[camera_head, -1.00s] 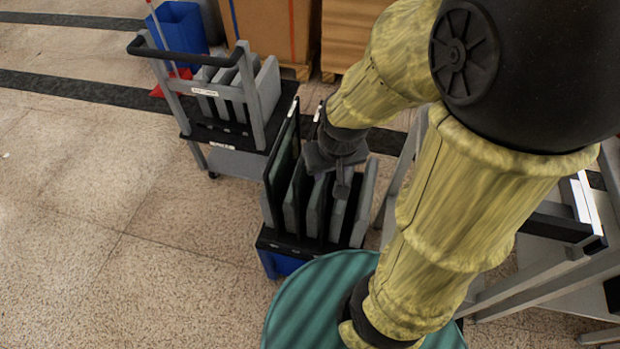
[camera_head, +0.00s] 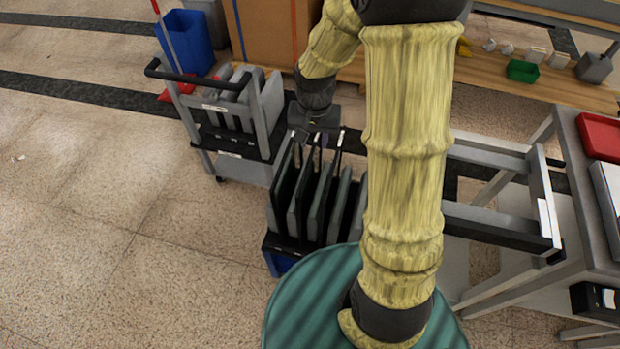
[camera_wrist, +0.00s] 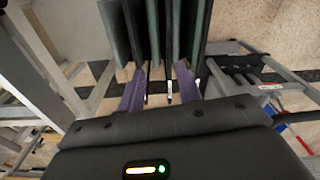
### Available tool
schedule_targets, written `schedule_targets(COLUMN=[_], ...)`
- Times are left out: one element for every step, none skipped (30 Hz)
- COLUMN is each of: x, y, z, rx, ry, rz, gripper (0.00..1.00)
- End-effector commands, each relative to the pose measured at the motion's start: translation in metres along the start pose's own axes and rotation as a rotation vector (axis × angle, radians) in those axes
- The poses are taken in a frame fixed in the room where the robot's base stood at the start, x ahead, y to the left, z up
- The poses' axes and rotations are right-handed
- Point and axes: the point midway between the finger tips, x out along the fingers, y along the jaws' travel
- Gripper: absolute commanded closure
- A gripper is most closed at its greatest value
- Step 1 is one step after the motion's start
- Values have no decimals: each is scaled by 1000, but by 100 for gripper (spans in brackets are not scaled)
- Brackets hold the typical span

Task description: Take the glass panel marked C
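Several dark, thin panels stand upright in a black slotted rack (camera_head: 300,244) on a blue base, separated by grey dividers. One dark panel (camera_head: 283,190) stands at the rack's left. No letter is readable on any panel, so I cannot tell which is C. My gripper (camera_head: 314,138) is over the far top part of the rack, pointing down. In the wrist view, the two purple fingers of my gripper (camera_wrist: 160,92) are spread apart, with a thin dark panel edge with a pale tip (camera_wrist: 169,92) between them. I see no finger contact with it.
A grey cart (camera_head: 247,170) with a black handle and upright grey slabs stands behind left of the rack. A blue bin (camera_head: 186,40) and a cardboard box (camera_head: 265,30) are farther back. A grey table with a red tray (camera_head: 603,136) is at right.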

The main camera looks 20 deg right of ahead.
Motion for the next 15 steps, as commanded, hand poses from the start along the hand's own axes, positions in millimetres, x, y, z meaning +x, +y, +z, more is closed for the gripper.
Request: schedule_targets(x=[-13, -14, -16, -17, -17, -18, -17, -17, -16, -15, -14, -13, -13, -13, -13], y=[-4, -5, -8, -9, -11, -13, -14, -14, -15, -15, -15, -15, -15, -15, -15], z=[-10, -14, -20, -24, -27, -31, -34, -36, -37, -38, -38, -38, -38, -38, -38], rx=[31, 51, 76, 95, 111, 130, 142, 152, 161, 165, 167, 168, 168, 167, 167], ry=[-15, -23, -32, -38, -45, -51, -55, -57, -59, -61, -61, -62, -61, -61, -61], rz=[2, 4, 7, 8, 10, 11, 13, 14, 14, 15, 15, 15, 15, 15, 15], gripper=[65, 65, 65, 65, 65, 65, 65, 65, 65, 65, 65, 65, 65, 65, 65])
